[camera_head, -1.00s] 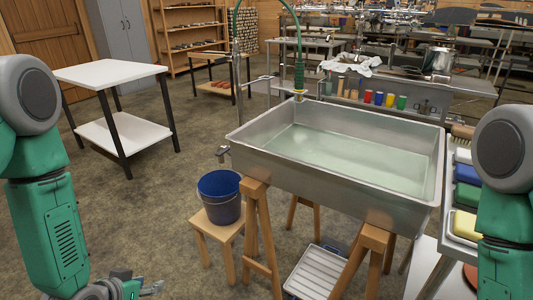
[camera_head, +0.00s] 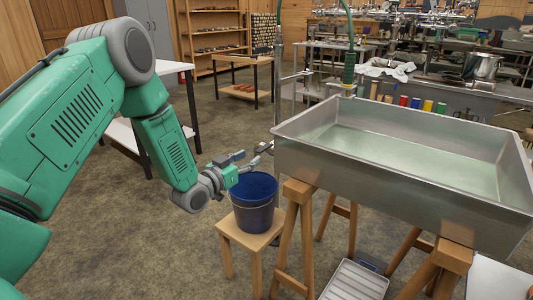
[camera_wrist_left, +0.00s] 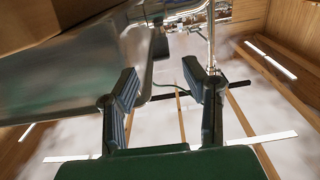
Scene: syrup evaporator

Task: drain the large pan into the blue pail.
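The large pan (camera_head: 375,185) is a steel basin on wooden trestles, with pale greenish liquid (camera_head: 410,150) in it. A small metal tap (camera_head: 264,147) sticks out of its left end. The blue pail (camera_head: 253,212) stands upright on a wooden stool (camera_head: 250,240) below the tap and looks empty. My left gripper (camera_head: 246,160) is just above the pail's rim, left of the tap. In the left wrist view, its two fingers (camera_wrist_left: 168,95) are apart with nothing clearly between them, and the pan's side (camera_wrist_left: 60,85) shows at left. My right gripper is out of view.
A white-topped table (camera_head: 170,70) stands behind my left arm. A green hose (camera_head: 348,60) hangs over the pan's back corner. A ribbed tray (camera_head: 355,280) lies under the pan. Several coloured cups (camera_head: 415,103) stand on a bench behind. The floor left of the stool is clear.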

